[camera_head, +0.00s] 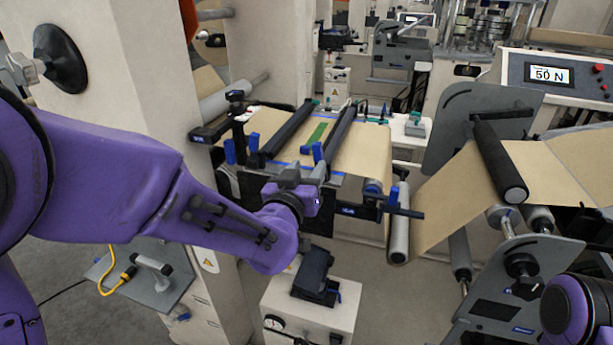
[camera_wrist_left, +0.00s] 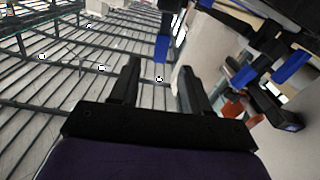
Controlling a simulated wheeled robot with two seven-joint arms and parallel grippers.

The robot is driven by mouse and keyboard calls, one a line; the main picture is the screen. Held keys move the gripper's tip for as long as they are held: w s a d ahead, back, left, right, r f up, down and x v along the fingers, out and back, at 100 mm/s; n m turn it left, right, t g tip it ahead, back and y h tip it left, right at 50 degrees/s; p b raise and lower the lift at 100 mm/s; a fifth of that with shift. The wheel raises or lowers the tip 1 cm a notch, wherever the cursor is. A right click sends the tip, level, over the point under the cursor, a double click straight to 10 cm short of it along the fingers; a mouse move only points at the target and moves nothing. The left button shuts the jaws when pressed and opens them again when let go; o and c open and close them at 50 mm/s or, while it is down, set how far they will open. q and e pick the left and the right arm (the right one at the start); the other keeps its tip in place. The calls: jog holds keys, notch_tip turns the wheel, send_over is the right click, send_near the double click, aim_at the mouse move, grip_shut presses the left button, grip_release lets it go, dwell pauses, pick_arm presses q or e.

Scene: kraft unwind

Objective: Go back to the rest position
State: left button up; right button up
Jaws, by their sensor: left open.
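My left arm comes in from the left in the head view, and its gripper (camera_head: 308,178) is at the near edge of the splicing table (camera_head: 364,155). In the left wrist view the two dark fingers of this gripper (camera_wrist_left: 158,72) stand apart with nothing between them. Blue-tipped parts of the machine show just beyond and to the right of the fingers there. Part of my right arm shows at the lower right of the head view, but its gripper is out of the picture.
Brown kraft web (camera_head: 440,200) runs from the table towards rollers on the right. A panel reading 50 N (camera_head: 549,74) stands at the upper right. A pale cabinet (camera_head: 312,312) with a dark device (camera_head: 314,272) is below the gripper. A machine column (camera_head: 150,90) stands behind my left arm.

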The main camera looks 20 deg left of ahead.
pick_arm(q)
jog(key=s+a+f+n+g+y+b, duration=0.1)
jog(key=s+a+f+n+g, duration=0.15)
jog(key=f, duration=0.75)
jog(key=s+a+f+n+g+y, duration=0.15)
jog(key=s+a+f, duration=0.25)
jog(key=f, duration=0.6)
jog(key=s+a+f+n+g+b, duration=0.1)
jog(key=s+a+f+g, duration=0.25)
jog(key=f, duration=0.65)
jog(key=s+a+f+g, duration=0.2)
jog(key=s+f, duration=0.6)
jog(key=s, duration=0.4)
jog(key=s+a+f+g+y, duration=0.1)
jog(key=s+a+f+g, duration=0.1)
jog(key=s+f+g, duration=0.3)
jog(key=s+f, duration=0.4)
jog(key=s, duration=0.3)
jog(key=shift+a+b, duration=0.25)
jog(key=shift+b, duration=0.05)
jog(key=shift+f, duration=0.1)
